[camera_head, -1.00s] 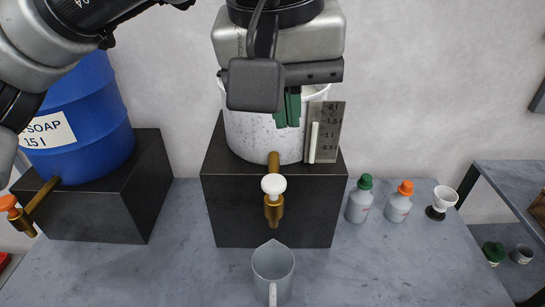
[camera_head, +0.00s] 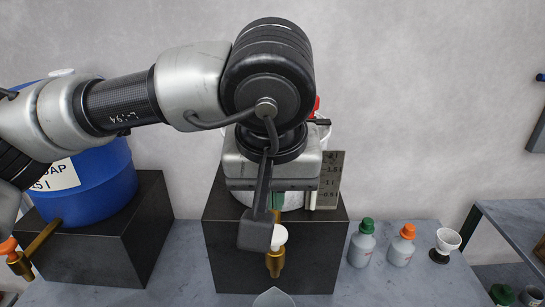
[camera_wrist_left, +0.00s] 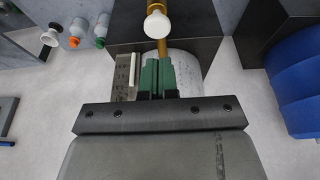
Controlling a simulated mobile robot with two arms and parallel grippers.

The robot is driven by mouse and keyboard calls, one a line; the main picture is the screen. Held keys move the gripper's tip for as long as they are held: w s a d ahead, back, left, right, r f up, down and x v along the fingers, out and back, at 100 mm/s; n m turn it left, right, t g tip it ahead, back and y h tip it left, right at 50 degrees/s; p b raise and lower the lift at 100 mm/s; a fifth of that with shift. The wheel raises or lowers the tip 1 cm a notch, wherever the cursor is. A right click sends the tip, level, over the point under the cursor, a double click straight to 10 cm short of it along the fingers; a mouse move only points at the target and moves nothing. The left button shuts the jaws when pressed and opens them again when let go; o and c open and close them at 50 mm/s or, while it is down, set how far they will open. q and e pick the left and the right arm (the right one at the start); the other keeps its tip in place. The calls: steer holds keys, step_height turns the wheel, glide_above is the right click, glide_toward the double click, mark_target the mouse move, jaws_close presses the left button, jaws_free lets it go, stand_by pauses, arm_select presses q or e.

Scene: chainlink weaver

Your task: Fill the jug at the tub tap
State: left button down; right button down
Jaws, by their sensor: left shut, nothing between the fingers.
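The grey jug (camera_head: 272,299) shows only its rim and spout at the bottom edge of the head view, below the tub tap. The tub tap (camera_head: 275,264) is brass with a white knob (camera_head: 279,236) and sits at the front of a black block. The white speckled tub (camera_head: 293,201) is mostly hidden behind my left arm; it also shows in the left wrist view (camera_wrist_left: 187,72). My left gripper (camera_head: 277,214) is shut and empty, its green fingers (camera_wrist_left: 157,65) in front of the tub, near the knob (camera_wrist_left: 157,25). My right gripper is out of view.
A blue soap drum (camera_head: 108,180) with an orange-knobbed tap (camera_head: 18,260) stands on a black block at left. A scale plate (camera_head: 329,180) stands beside the tub. Green-capped (camera_head: 362,244) and orange-capped (camera_head: 402,246) bottles and a white cup (camera_head: 446,240) are on the right.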

mark_target(275, 240)
arm_select(q)
steer(key=x, duration=0.2)
steer(key=p+x, duration=0.1)
steer(key=x, duration=0.1)
steer(key=s+x, duration=0.1)
steer(key=x, duration=0.1)
steer(key=shift+f, duration=0.1)
steer(key=shift+f, duration=0.1)
steer(key=f+b, duration=0.2)
steer(key=b, duration=0.1)
steer(key=shift+s, duration=0.1)
steer(key=shift+r, duration=0.15)
steer(key=shift+s, duration=0.1)
stand_by(6.5)
